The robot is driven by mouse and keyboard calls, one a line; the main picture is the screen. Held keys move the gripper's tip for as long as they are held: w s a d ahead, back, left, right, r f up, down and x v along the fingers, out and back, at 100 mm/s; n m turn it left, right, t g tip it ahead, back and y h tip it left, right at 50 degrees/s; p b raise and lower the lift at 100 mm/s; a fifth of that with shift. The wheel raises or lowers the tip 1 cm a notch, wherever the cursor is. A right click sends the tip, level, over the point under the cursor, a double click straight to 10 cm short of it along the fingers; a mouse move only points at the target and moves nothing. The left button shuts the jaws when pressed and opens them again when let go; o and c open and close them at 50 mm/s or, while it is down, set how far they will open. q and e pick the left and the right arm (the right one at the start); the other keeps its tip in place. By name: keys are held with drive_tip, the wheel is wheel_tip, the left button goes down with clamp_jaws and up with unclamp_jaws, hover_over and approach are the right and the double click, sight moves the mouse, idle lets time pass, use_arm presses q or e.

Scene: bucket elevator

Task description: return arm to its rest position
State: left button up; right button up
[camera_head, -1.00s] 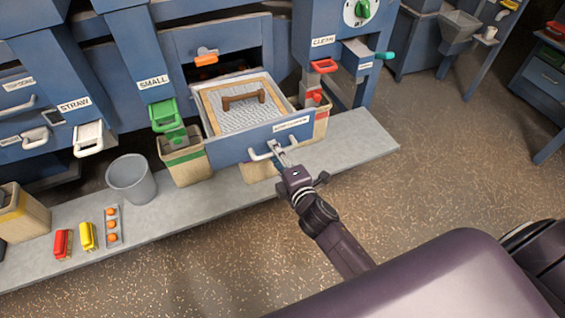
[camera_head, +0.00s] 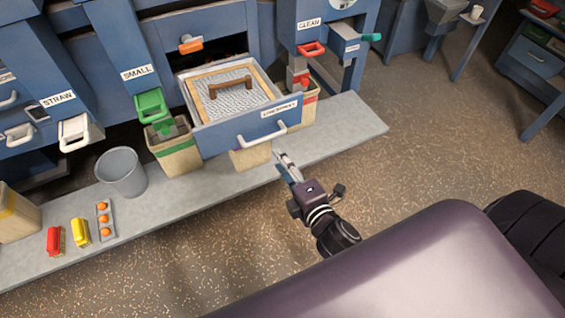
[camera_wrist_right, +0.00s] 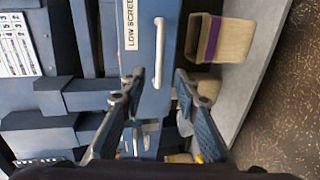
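My right gripper (camera_head: 287,166) is in front of the pulled-out blue drawer (camera_head: 222,135), below its white handle (camera_head: 262,136) and apart from it. In the right wrist view, the two fingers (camera_wrist_right: 160,84) are spread with nothing between them, and the handle (camera_wrist_right: 159,52) shows beyond them. The drawer holds a screen tray with a wooden frame (camera_head: 257,79) and a brown handle (camera_head: 230,87). My left gripper is not in view.
A grey ledge (camera_head: 352,126) runs below the machine. On it are a grey bucket (camera_head: 121,172), bins (camera_head: 176,158), a red block (camera_head: 54,240), a yellow block (camera_head: 80,232) and a tray of orange balls (camera_head: 104,218). The floor (camera_head: 440,140) to the right is clear.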

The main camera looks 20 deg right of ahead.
drive_tip(key=s+f+m+g, duration=0.3)
drive_tip(key=s+f, duration=0.2)
drive_tip(key=f, duration=0.6)
drive_tip(key=s+f+m+g, duration=0.2)
drive_tip(key=s+f, duration=0.2)
drive_tip(key=f, duration=0.7)
drive_tip(key=s+f+m+g, duration=0.3)
drive_tip(key=s+f, duration=0.2)
drive_tip(key=f, duration=0.6)
drive_tip(key=s+d+f+m+g, duration=0.1)
drive_tip(key=s+f+m+g, duration=0.1)
drive_tip(key=s+f, duration=0.3)
drive_tip(key=s+d+f+m+g, duration=0.1)
drive_tip(key=s+f, duration=0.4)
drive_tip(key=s, duration=0.7)
drive_tip(key=s+d+f+m+g, duration=0.1)
drive_tip(key=s+f+m+g, duration=0.2)
drive_tip(key=s+f+m, duration=0.2)
drive_tip(key=s, duration=0.3)
drive_tip(key=shift+s+d+f+g+h, duration=0.15)
drive_tip(key=shift+s+d+g+h, duration=0.15)
drive_tip(key=shift+s, duration=0.1)
